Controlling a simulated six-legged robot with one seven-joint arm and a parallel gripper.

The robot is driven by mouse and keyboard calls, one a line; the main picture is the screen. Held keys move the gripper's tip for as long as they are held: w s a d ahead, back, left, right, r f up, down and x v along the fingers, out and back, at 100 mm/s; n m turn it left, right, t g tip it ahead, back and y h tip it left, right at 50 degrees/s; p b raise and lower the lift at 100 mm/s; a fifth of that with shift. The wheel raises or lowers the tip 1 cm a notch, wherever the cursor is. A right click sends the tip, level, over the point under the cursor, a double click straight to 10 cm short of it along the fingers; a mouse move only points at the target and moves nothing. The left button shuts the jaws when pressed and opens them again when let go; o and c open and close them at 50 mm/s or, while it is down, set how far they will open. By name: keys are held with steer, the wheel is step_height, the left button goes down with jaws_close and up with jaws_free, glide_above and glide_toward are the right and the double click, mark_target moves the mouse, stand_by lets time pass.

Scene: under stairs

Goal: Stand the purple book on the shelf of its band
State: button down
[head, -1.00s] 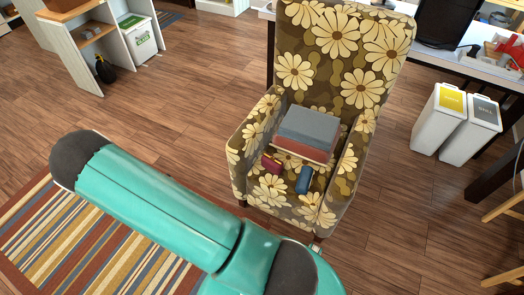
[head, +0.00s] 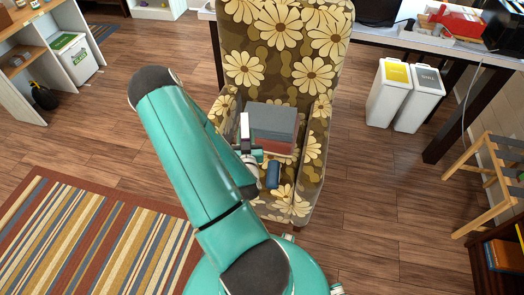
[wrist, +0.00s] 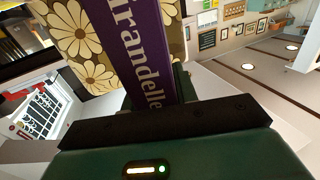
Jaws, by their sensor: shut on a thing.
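The purple book (wrist: 132,45) rises from my gripper in the wrist view, its purple side with white lettering facing the camera. My gripper (wrist: 150,100) is shut on it; the dark gripper bar hides the book's lower end. In the head view my gripper (head: 249,158) is over the left part of the flowered armchair's seat, beside the stacked books. A pale upright shape there may be the held book; I cannot tell. The destination shelf's band cannot be made out.
The flowered armchair (head: 300,75) holds a stack of large books (head: 273,120) and a small blue object (head: 273,175). A wooden bookcase (head: 506,225) with books stands at lower right. White bins (head: 388,92) stand right of the chair.

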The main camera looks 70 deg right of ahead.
steer(key=s+d+f+m+g+h, duration=0.1)
steer(key=s+d+f+m+g, duration=0.15)
steer(key=s, duration=0.45)
steer(key=s+d+f+m+g+h, duration=0.1)
steer(key=s+f+g, duration=0.2)
steer(key=s, duration=0.4)
steer(key=w+d+f, duration=0.1)
steer(key=w+f, duration=1.2)
steer(key=shift+w, duration=0.15)
steer(key=shift+d+f, duration=0.1)
steer(key=shift+f, duration=0.15)
steer(key=c, duration=1.1)
jaws_free()
